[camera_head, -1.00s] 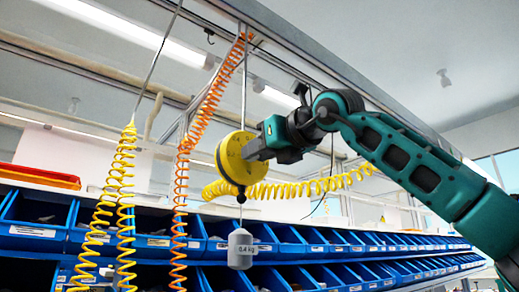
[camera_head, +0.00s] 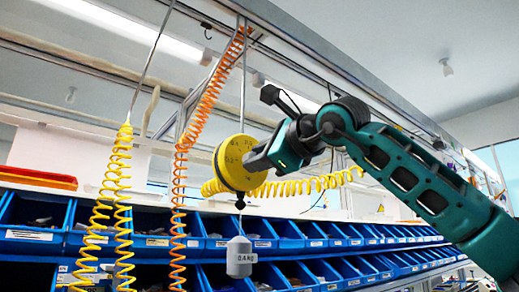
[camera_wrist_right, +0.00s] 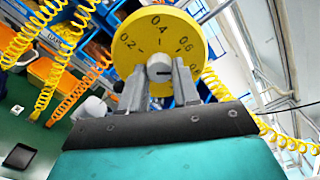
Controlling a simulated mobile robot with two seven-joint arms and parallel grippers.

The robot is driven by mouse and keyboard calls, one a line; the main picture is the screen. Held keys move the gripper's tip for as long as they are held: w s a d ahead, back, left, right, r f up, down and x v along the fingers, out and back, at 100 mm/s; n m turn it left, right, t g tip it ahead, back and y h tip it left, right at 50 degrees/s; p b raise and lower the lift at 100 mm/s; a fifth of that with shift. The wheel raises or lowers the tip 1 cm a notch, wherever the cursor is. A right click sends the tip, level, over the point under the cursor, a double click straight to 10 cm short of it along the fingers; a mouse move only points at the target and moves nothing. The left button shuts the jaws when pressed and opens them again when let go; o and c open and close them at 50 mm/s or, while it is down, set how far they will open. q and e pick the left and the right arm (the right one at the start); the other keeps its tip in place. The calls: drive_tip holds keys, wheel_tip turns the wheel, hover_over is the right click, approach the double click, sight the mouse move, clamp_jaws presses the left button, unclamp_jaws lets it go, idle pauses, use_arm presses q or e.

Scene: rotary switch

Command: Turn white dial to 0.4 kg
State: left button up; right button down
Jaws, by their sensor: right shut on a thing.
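A round yellow scale disc (camera_head: 229,160) hangs from the overhead rail. In the right wrist view the disc (camera_wrist_right: 153,24) shows 0.2 at left, 0.4 near the top and 0.6 at right. The white dial (camera_wrist_right: 160,68) is a knob at its middle with a short dark mark on its face. My right gripper (camera_wrist_right: 158,78) has its two grey fingers on either side of the knob, shut on it. In the head view the right gripper (camera_head: 252,161) reaches the disc from the right and hides the knob. My left gripper is not in view.
A pale weight (camera_head: 240,257) with a partly readable label hangs below the disc. Yellow coiled hoses (camera_head: 112,205) and an orange coiled hose (camera_head: 192,125) hang at left. Another yellow coil (camera_head: 310,183) runs behind the gripper. Blue bins (camera_head: 85,222) line the shelves behind.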

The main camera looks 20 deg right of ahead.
drive_tip(key=shift+r+n+p, duration=0.1)
drive_tip(key=shift+n+p, duration=3.75)
drive_tip(key=shift+n, duration=5.05)
drive_tip(key=c, duration=0.8)
unclamp_jaws()
